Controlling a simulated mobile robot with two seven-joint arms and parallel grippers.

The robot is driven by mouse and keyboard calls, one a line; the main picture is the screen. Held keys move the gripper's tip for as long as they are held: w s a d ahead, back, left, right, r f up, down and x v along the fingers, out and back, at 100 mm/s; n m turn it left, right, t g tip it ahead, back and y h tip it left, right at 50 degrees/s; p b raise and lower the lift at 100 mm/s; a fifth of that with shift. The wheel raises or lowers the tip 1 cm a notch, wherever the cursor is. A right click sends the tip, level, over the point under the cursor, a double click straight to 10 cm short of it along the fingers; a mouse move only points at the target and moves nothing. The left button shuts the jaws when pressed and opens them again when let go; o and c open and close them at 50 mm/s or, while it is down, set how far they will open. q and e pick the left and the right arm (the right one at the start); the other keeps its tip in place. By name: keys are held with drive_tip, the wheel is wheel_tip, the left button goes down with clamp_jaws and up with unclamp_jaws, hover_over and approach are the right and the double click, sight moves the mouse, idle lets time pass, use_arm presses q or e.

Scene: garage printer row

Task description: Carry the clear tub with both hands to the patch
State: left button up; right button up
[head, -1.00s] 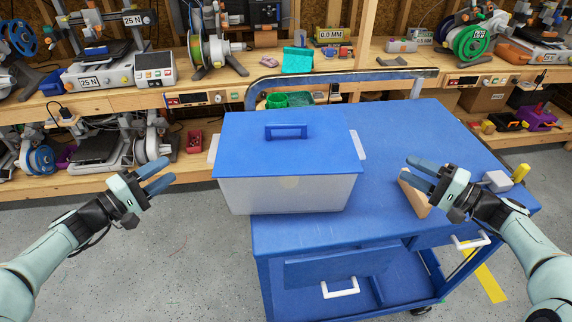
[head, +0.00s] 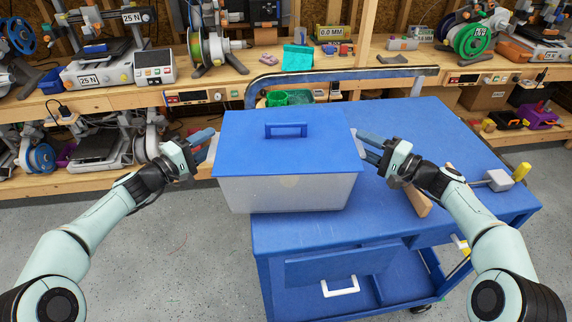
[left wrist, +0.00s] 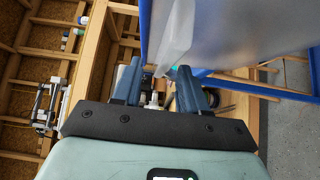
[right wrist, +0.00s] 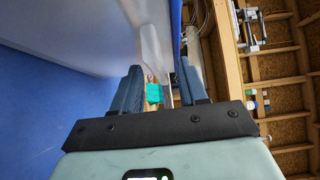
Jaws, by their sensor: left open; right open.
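The clear tub (head: 290,193) stands on a blue cart (head: 440,130). It has a blue lid (head: 250,150) with a handle on top and a pale grip on each short side. My left gripper (head: 210,143) is open at the tub's left side grip. In the left wrist view that pale grip (left wrist: 177,38) reaches toward the gap between the fingers. My right gripper (head: 364,145) is open at the right side grip, which shows in the right wrist view (right wrist: 155,42) near its fingers. I cannot identify the patch for certain.
A wooden block (head: 418,202) and a grey-headed tool (head: 497,180) lie on the cart, right of the tub, near my right arm. Open floor lies at left.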

use_arm(q)
clamp_jaws()
use_arm(e)
clamp_jaws()
use_arm(q)
drive_tip(key=shift+r, duration=0.15)
use_arm(e)
drive_tip(key=shift+r, duration=0.15)
